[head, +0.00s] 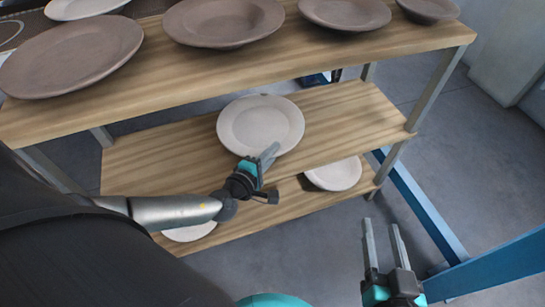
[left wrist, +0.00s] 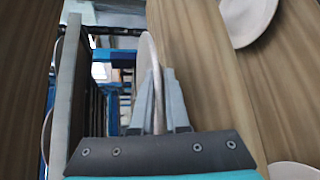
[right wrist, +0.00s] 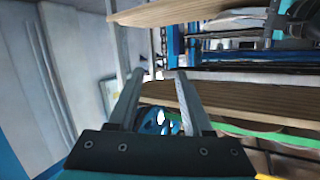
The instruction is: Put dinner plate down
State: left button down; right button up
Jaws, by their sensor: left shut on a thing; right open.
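A white dinner plate (head: 262,124) is over the middle shelf (head: 350,118) of the wooden rack. My left gripper (head: 268,165) is at the plate's near edge. In the left wrist view the plate (left wrist: 147,75) is seen edge-on, its rim between the two fingers of my left gripper (left wrist: 158,100), which is shut on it. I cannot tell whether the plate touches the shelf. My right gripper (head: 385,245) is open and empty, off the rack's right front corner. It also shows open in the right wrist view (right wrist: 155,95).
Brown plates (head: 75,57) and bowls (head: 222,20) stand on the top shelf (head: 200,78). White plates lie on the bottom shelf, one at right (head: 335,174) and one at left (head: 190,232). A blue beam (head: 425,210) runs beside the rack. The middle shelf is bare on both sides of the plate.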

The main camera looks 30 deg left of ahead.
pick_arm(q)
jog(key=shift+w+f+b, duration=0.1)
jog(key=shift+f+b, duration=0.2)
jog(key=shift+f, duration=0.3)
pick_arm(e)
jog(key=shift+s+a+r+m+t+y, duration=0.2)
jog(key=shift+s+a+r+t, duration=0.15)
jog(key=shift+t, duration=0.2)
jog(key=shift+s+a+r+m+t+y, duration=0.1)
jog(key=shift+s+a+r+t+y, duration=0.1)
jog(key=shift+r+t, duration=0.3)
jog(key=shift+f, duration=0.1)
pick_arm(q)
jog(key=shift+f, duration=0.1)
pick_arm(e)
jog(key=shift+w, duration=0.1)
pick_arm(q)
jog(key=c, duration=1.2)
grip_release()
jog(key=shift+f, duration=0.1)
